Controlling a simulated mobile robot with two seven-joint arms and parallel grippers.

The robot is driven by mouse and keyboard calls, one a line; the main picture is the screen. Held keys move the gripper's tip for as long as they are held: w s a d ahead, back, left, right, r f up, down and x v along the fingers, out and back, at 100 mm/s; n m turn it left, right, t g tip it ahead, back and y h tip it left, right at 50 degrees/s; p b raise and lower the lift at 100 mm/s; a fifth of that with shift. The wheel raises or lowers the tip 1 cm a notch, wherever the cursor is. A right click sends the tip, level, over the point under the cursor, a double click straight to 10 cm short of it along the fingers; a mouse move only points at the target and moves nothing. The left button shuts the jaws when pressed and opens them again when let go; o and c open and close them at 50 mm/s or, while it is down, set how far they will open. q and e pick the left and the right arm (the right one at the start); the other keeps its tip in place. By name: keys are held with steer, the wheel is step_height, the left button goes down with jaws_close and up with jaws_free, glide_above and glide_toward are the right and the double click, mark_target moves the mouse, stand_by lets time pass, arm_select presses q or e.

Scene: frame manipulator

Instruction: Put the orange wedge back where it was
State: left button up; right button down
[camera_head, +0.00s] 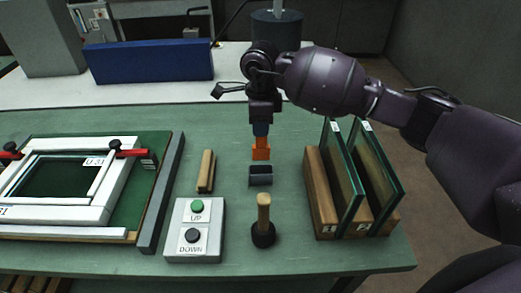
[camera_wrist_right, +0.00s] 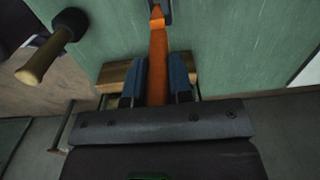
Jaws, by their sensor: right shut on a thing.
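The orange wedge (camera_head: 261,150) is held in my right gripper (camera_head: 260,136), pointing down over the green table. It also shows in the right wrist view (camera_wrist_right: 158,60), clasped between the two blue fingers (camera_wrist_right: 157,80). A small dark grey holder (camera_head: 261,176) stands on the table just below the wedge in the head view. In the wrist view the wedge's tip is at or very near the holder (camera_wrist_right: 168,12); whether it touches is hard to tell. My left gripper is not in view.
A mallet (camera_head: 263,222) stands in front of the holder. A wooden block (camera_head: 206,171) and an UP/DOWN button box (camera_head: 194,243) are to the left. A wooden rack (camera_head: 325,215) with glass panes is right. A white frame (camera_head: 60,220) lies far left.

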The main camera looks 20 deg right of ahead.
mark_target(261, 146)
step_height(261, 146, down, 4)
steer(key=shift+f, duration=2.4)
steer(key=c, duration=1.5)
jaws_free()
steer(key=shift+f, duration=0.1)
steer(key=o, duration=0.5)
